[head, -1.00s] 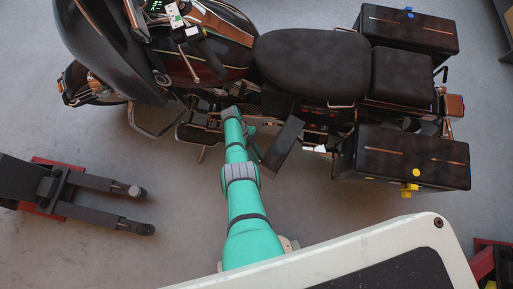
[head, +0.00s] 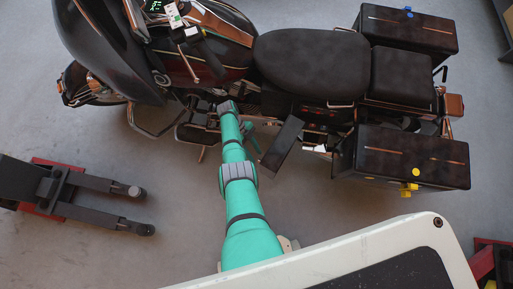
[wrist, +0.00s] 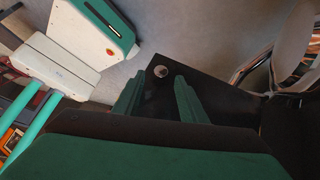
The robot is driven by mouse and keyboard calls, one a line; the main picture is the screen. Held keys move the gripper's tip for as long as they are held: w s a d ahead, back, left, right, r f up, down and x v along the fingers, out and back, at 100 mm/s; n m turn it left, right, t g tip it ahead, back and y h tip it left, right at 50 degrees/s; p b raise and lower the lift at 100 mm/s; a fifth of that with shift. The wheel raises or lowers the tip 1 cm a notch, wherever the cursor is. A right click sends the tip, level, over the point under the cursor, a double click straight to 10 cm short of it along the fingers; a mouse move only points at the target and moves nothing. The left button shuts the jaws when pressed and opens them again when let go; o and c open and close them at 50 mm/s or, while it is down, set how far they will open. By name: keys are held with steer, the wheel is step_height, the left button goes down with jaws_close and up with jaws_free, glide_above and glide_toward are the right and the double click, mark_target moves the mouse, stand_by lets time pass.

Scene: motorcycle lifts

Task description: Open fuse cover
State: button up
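The fuse cover, as far as I can tell, is the dark flat panel (head: 281,147) that stands out at an angle from the motorcycle's near side, below the seat. In the wrist view a black panel (wrist: 215,98) with a round silver knob or lock (wrist: 160,71) lies beyond my fingers. My gripper (wrist: 158,88) has its two green fingers apart, with nothing seen between them but the dark panel behind. In the head view my gripper (head: 254,142) is just left of the panel, partly hidden by my arm. I cannot tell whether it touches the panel.
The motorcycle (head: 310,62) fills the upper part of the head view. A near side case (head: 400,158) with yellow parts juts out right of the panel. A dark lift with two prongs (head: 95,195) is at the left. The floor between lift and motorcycle is clear.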

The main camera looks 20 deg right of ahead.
steer(key=v, duration=0.7)
steer(key=shift+w+r, duration=0.15)
steer(key=shift+r, duration=0.2)
steer(key=shift+a, duration=0.1)
